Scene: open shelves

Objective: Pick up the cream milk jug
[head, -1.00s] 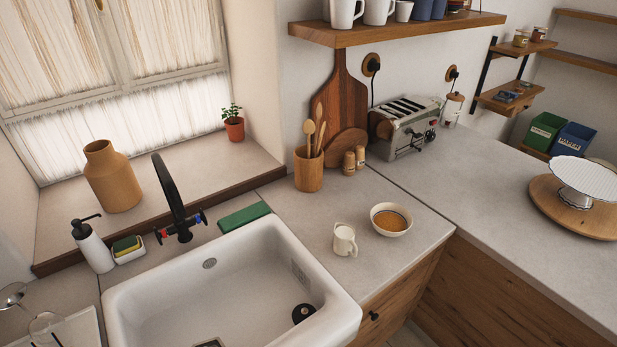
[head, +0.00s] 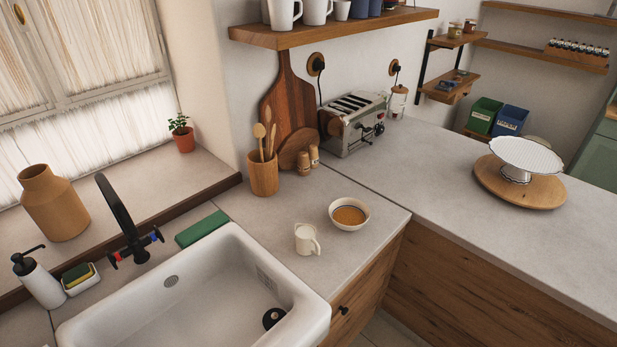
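The cream milk jug (head: 306,240) stands upright on the grey counter (head: 285,275), just right of the white sink. Its handle points to the right. A bowl with brown contents (head: 349,214) stands close behind it to the right, apart from it. Neither of my grippers shows in the head view.
The white sink (head: 210,290) with a black tap (head: 120,215) lies left of the jug. A wooden utensil pot (head: 264,174), two shakers and a toaster (head: 355,122) stand farther back. A shelf (head: 335,27) with mugs hangs above. A white cake stand (head: 526,158) sits at the right. The counter's front edge is near the jug.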

